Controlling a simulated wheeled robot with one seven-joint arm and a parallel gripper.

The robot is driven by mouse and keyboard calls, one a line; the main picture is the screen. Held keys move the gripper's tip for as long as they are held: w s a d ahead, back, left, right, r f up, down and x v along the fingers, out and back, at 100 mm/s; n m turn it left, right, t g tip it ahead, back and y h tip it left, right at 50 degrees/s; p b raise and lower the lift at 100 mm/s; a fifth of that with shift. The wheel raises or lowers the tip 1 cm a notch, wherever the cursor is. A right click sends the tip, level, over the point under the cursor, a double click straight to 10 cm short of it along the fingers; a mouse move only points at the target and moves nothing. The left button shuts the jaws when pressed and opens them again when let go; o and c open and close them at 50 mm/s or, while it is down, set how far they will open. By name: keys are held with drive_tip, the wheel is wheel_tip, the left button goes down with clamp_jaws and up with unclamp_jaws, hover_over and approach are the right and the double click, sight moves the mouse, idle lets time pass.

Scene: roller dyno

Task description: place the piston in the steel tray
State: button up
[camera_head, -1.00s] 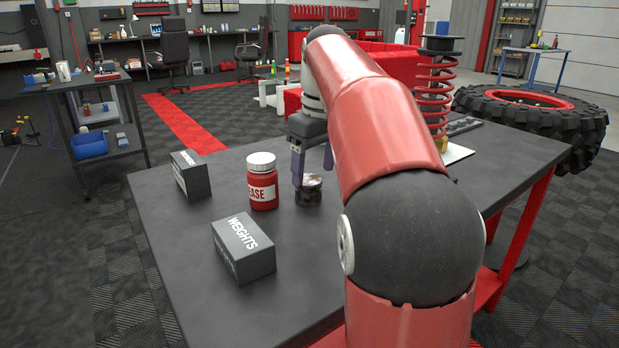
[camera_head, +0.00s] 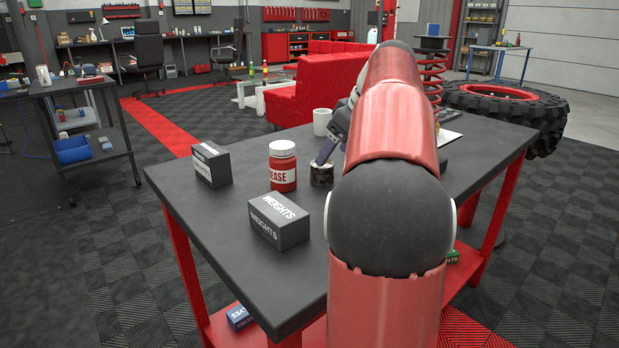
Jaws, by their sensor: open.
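The piston (camera_head: 321,175), a short dark metallic cylinder, stands upright on the dark table, just right of the red grease jar. My gripper (camera_head: 327,155) is tilted, with a purple-grey finger right above or beside the piston's top. My arm hides its other finger, so I cannot tell whether it touches the piston. It is open and holds nothing that I can see. I cannot make out the steel tray; my arm covers much of the table's right part.
The grease jar (camera_head: 282,166) stands close left of the piston. Two dark weights boxes, one in front (camera_head: 279,221) and one behind (camera_head: 211,163), and a white mug (camera_head: 322,122) are near. A pale flat sheet (camera_head: 447,137) and a red spring (camera_head: 432,75) are at the right.

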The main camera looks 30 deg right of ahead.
drive_tip(key=x, duration=0.6)
drive_tip(key=shift+w+a+f+b, duration=0.15)
drive_tip(key=shift+a+f+b, duration=0.05)
drive_tip(key=shift+a+b, duration=0.1)
drive_tip(key=c, duration=1.2)
drive_tip(key=shift+c, duration=0.2)
drive_tip(key=shift+r, duration=0.1)
wheel_tip(320, 180, up, 20)
drive_tip(key=p, duration=0.4)
